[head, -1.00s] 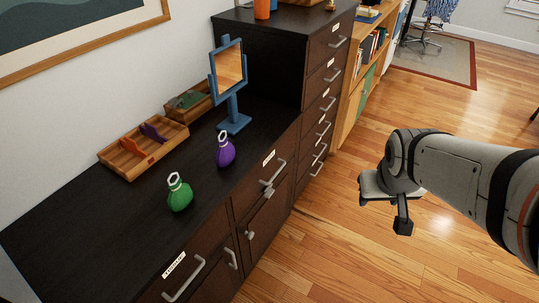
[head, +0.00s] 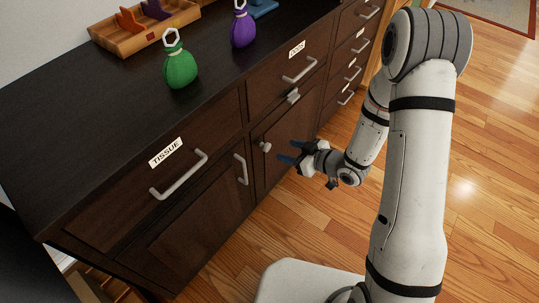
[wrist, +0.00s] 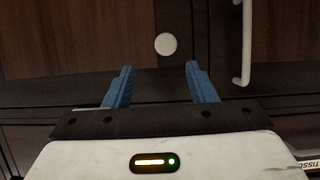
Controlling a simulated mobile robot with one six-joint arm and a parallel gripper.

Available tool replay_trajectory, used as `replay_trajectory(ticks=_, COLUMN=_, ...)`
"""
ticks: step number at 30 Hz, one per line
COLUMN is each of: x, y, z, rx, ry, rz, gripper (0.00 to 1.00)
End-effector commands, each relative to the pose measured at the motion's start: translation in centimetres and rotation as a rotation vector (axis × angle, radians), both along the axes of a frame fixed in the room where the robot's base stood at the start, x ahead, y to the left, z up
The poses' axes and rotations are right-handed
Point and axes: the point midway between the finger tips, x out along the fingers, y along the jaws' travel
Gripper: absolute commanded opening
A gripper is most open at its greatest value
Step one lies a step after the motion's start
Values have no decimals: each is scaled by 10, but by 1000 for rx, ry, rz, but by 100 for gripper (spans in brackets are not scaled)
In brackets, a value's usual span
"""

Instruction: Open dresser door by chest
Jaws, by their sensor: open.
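The dark brown dresser stands along the wall. Its right lower door (head: 286,140) is closed and has a round pale knob (head: 265,146) near its left edge. The left lower door (head: 196,226) is also closed, with a vertical bar handle (head: 241,169). My gripper (head: 284,151) is open and empty, its blue fingers pointing at the right door close to the knob. In the wrist view the knob (wrist: 166,44) lies ahead of the gap between the two blue fingers (wrist: 160,84), apart from both. The bar handle shows at the upper right (wrist: 246,45).
Drawers labelled TISSUE (head: 165,152) and another label (head: 297,50) sit above the doors with bar handles. A green bottle (head: 180,67), a purple bottle (head: 243,28) and a wooden tray (head: 150,32) stand on top. Wood floor (head: 290,225) in front is clear.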

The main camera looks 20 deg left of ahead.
Motion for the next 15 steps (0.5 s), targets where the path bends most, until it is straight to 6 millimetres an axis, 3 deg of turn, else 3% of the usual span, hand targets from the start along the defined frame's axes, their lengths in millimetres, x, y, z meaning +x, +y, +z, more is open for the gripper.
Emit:
replay_trajectory(ticks=5, x=-1, y=15, z=-11, rx=30, ry=2, rz=24, gripper=51)
replay_trajectory(ticks=15, x=17, y=60, z=-31, rx=28, ry=2, rz=23, gripper=51)
